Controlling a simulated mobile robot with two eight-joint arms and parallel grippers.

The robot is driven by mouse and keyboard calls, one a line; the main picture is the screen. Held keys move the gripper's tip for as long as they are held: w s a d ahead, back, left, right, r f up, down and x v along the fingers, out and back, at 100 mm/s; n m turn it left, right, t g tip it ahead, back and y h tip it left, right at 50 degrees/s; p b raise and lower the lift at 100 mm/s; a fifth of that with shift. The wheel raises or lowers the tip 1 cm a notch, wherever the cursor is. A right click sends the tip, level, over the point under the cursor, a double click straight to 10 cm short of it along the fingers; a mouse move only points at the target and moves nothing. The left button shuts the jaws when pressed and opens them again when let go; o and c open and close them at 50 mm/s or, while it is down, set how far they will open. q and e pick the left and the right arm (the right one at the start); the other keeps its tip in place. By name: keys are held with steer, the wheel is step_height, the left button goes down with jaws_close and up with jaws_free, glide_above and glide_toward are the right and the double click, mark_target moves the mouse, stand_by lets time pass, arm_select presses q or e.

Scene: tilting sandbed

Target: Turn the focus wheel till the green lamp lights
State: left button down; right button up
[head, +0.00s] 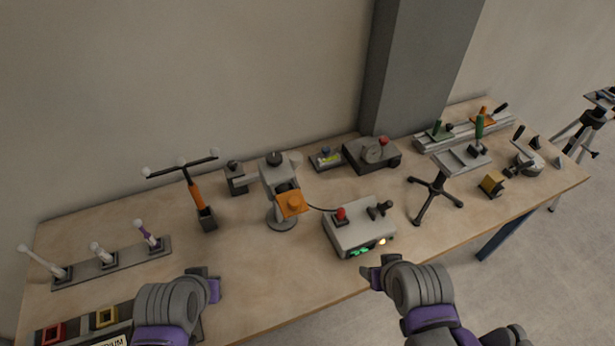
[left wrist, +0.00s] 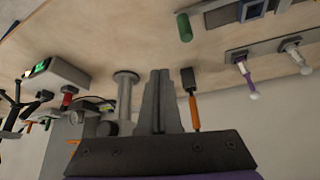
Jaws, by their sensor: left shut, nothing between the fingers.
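A grey device (head: 270,178) with an orange square plate (head: 291,203) and a dark knob (head: 275,159) on top stands on a round base near the table's middle. I cannot tell which part is the focus wheel. A cable runs from it to a grey control box (head: 350,224), whose front shows a green glow (head: 358,252) and a pale yellow lit lamp (head: 382,241). I cannot tell if the green glow is a lamp or a display. My left gripper (head: 211,283) is shut and empty, in front and left of the device. My right gripper (head: 378,272) is before the box; its finger gap is unclear.
The box carries a red button (head: 340,214) and a black joystick (head: 379,208). A T-shaped tool with an orange handle (head: 196,194) stands left of the device. A rack with white-tipped sticks (head: 110,264) lies at left. Bare tabletop (head: 255,262) lies between my grippers.

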mark_target(272, 163)
arm_select(q)
steer(key=c, duration=1.6)
jaws_free()
